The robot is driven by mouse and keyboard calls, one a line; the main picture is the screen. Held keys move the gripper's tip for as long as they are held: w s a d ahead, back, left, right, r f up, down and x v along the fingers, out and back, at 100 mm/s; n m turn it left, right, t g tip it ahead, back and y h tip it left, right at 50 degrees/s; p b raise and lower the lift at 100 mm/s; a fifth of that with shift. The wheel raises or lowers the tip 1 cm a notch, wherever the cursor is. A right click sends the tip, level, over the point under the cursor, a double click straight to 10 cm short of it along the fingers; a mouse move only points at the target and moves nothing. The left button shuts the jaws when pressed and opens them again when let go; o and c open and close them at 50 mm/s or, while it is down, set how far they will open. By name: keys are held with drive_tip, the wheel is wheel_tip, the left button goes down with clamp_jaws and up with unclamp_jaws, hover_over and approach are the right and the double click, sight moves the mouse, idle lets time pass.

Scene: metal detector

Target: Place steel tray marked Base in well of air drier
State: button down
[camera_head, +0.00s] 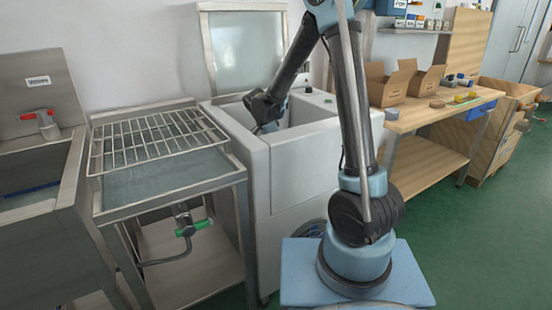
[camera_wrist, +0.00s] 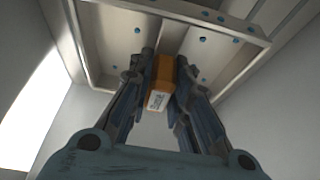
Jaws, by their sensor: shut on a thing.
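The air drier (camera_head: 262,150) is a white cabinet with its lid raised and an open well in its top. My gripper (camera_head: 266,124) reaches down into that well. In the wrist view my gripper (camera_wrist: 165,72) is shut on an orange-brown block with a small white label (camera_wrist: 156,101), whose text looks like Base. The block sits against a pale grey steel tray (camera_wrist: 112,38) with a raised rim and several blue spots. Pale walls surround the tray. In the head view the tray is hidden by the drier's front wall. Whether it touches the well floor I cannot tell.
A steel stand with a wire rack (camera_head: 155,138) is left of the drier, beside a sink (camera_head: 40,165) with a red-handled tap. A wooden bench (camera_head: 430,117) with cardboard boxes (camera_head: 390,82) is at right. Green floor is clear at far right.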

drive_tip(key=shift+f, duration=1.95)
drive_tip(key=c, duration=1.5)
unclamp_jaws()
drive_tip(key=shift+f, duration=0.1)
drive_tip(key=shift+v, duration=3.85)
